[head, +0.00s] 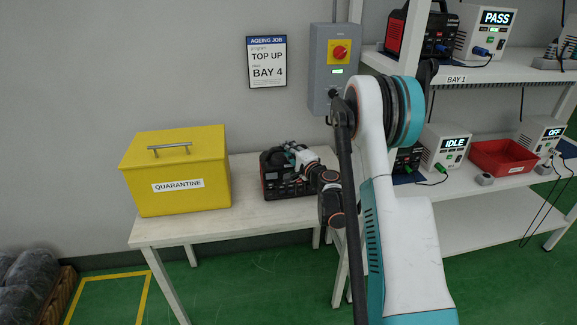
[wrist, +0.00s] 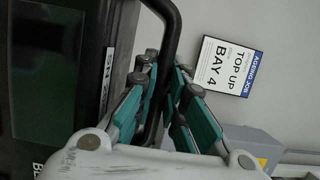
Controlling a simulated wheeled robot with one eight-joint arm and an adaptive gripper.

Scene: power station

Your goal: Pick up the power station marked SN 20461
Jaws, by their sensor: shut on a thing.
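A black power station with red trim (head: 270,180) is at the right end of the white table, apparently resting on it. My gripper (head: 294,150) is over its top, partly covering it. In the wrist view, my gripper (wrist: 165,85) is shut on the station's black carry handle (wrist: 171,35), with teal fingers on both sides of it. The station's dark front (wrist: 45,75) fills the left of that view. A white label (wrist: 107,78) on it starts with "SN 2"; I cannot read the remaining digits.
A yellow QUARANTINE box (head: 175,170) stands on the left of the table (head: 245,185). A grey switch box (head: 334,68) and an AGEING JOB sign (head: 266,62) are on the wall. Right, a shelf rack (head: 470,75) holds other stations, testers and a red bin (head: 503,158).

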